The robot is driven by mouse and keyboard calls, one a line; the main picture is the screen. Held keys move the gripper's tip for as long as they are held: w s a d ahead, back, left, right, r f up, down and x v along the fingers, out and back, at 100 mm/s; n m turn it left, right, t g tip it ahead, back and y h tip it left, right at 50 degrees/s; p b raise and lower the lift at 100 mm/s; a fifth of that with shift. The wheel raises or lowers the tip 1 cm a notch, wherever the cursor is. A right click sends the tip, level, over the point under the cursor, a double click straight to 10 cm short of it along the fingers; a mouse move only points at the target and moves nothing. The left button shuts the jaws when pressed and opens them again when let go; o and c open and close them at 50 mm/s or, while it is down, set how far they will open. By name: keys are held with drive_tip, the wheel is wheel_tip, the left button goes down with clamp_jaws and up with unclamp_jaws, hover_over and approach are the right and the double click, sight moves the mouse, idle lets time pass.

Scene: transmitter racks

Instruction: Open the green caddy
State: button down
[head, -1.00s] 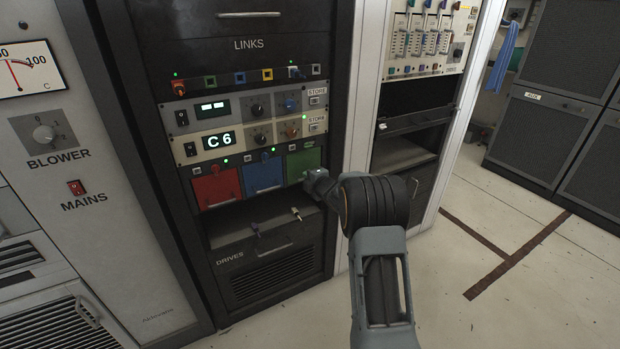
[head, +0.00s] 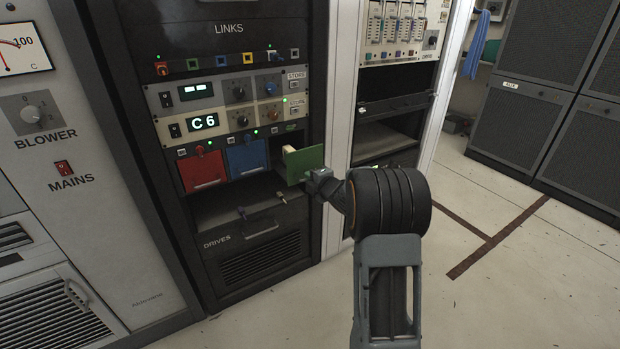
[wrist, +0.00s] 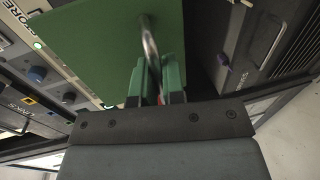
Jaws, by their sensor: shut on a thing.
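The green caddy (head: 305,164) is a drawer with a flat green front, at the right end of the row of caddies in the rack. It stands well out of its slot, and part of its pale body shows behind the front. My gripper (head: 318,181) is at the lower right of the green front. In the wrist view the green front (wrist: 95,45) fills the upper left, and my gripper (wrist: 160,84) is shut on its metal bar handle (wrist: 149,40).
The red caddy (head: 202,171) and blue caddy (head: 247,157) sit shut to the left. A shelf (head: 225,211) below them has small keys at its edge. The floor (head: 490,225) to the right is clear.

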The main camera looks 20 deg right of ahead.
drive_tip(key=shift+a, duration=0.1)
drive_tip(key=c, duration=1.4)
unclamp_jaws()
drive_tip(key=shift+o, duration=0.8)
drive_tip(key=p+v, duration=0.2)
drive_tip(key=v, duration=1.2)
drive_tip(key=shift+p, duration=0.3)
